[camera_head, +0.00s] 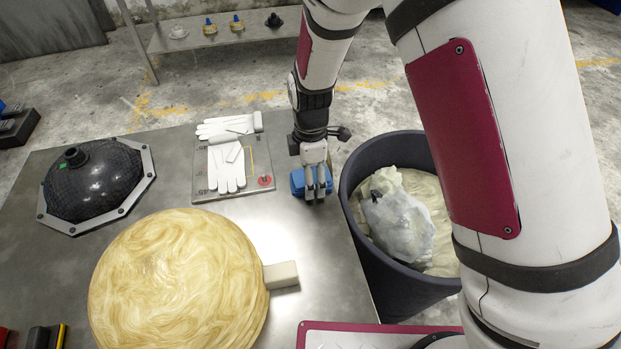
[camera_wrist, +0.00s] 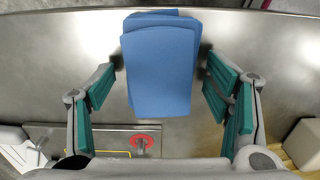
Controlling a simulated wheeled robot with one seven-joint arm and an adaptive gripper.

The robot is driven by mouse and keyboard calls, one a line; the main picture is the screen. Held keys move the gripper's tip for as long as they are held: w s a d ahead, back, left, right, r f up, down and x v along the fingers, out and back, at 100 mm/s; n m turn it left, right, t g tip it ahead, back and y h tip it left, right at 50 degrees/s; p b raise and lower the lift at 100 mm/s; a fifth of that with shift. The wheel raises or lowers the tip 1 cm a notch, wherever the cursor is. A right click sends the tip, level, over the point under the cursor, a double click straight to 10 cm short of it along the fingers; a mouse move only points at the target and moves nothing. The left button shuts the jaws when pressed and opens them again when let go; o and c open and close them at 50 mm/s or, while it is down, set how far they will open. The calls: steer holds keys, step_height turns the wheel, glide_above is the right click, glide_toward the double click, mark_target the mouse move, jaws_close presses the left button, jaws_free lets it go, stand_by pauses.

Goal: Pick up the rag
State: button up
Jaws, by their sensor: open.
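The rag (camera_wrist: 158,70) is a blue, folded, flat stack on the metal table (camera_wrist: 60,60). In the wrist view it lies between the two green-padded fingers of my gripper (camera_wrist: 160,100), with a gap on each side. My gripper is open and holds nothing. In the head view my gripper (camera_head: 315,187) points down at the table's far right edge, and the blue rag (camera_head: 298,181) shows partly behind its fingers. The gripper hides part of the rag there.
A dark bin (camera_head: 352,205) with crumpled material stands right of the table. White gloves (camera_head: 226,165) lie on a board (camera_head: 205,192) left of the rag. A black dome (camera_head: 95,180), a round tan dome (camera_head: 175,285) and a pale block (camera_head: 281,275) are also on the table.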

steer(key=c, duration=1.4)
steer(key=shift+o, duration=0.2)
steer(key=shift+r, duration=0.1)
steer(key=shift+r, duration=0.65)
step_height(320, 180, up, 2)
steer(key=shift+r+p, duration=0.25)
steer(key=shift+p, duration=0.1)
steer(key=s+d, duration=0.1)
steer(key=s, duration=0.4)
steer(key=s+d, duration=0.2)
steer(key=s, duration=0.3)
steer(key=s+d+r+p, duration=0.1)
steer(key=s, duration=0.4)
steer(key=shift+s+d, duration=0.2)
steer(key=shift+d, duration=0.05)
